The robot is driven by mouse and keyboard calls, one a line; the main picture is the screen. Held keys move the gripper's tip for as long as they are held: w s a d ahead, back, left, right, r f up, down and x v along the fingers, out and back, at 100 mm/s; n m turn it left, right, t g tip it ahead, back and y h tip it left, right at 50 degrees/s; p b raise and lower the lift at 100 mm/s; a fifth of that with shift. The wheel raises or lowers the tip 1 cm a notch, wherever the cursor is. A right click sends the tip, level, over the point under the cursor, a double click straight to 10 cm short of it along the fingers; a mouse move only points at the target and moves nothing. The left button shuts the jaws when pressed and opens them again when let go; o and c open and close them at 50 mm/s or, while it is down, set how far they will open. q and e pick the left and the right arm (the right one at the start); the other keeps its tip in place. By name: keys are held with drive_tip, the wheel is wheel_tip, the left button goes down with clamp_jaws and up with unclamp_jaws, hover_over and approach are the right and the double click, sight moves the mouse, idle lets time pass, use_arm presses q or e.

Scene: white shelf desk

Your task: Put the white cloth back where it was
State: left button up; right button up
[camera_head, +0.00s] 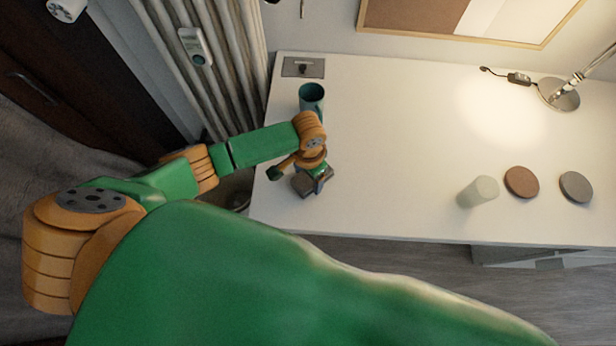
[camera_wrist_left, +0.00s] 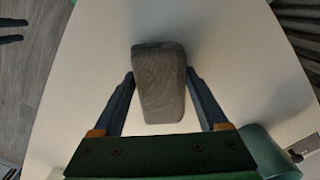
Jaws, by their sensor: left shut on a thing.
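My left gripper (camera_head: 312,182) is low at the left front part of the white desk (camera_head: 400,150). Its two fingers are shut on the sides of a grey, textured, block-shaped cloth (camera_wrist_left: 160,85). In the left wrist view the cloth looks grey rather than white. In the head view the gripper and wrist partly hide it. I cannot tell whether it touches the desk top. No other cloth shows on the desk. My right gripper is not in view.
A teal cup (camera_head: 312,97) stands just behind my left wrist, near a grey plate (camera_head: 303,67). The desk's middle is clear.

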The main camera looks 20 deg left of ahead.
sight(308, 178)
use_arm(q)
drive_tip(key=shift+f, duration=0.15)
drive_tip(key=shift+f, duration=0.1)
drive_tip(key=o, duration=1.3)
drive_tip(key=shift+o, duration=0.2)
wheel_tip(308, 178, up, 12)
drive_tip(key=p, duration=0.2)
drive_tip(key=shift+r, duration=0.2)
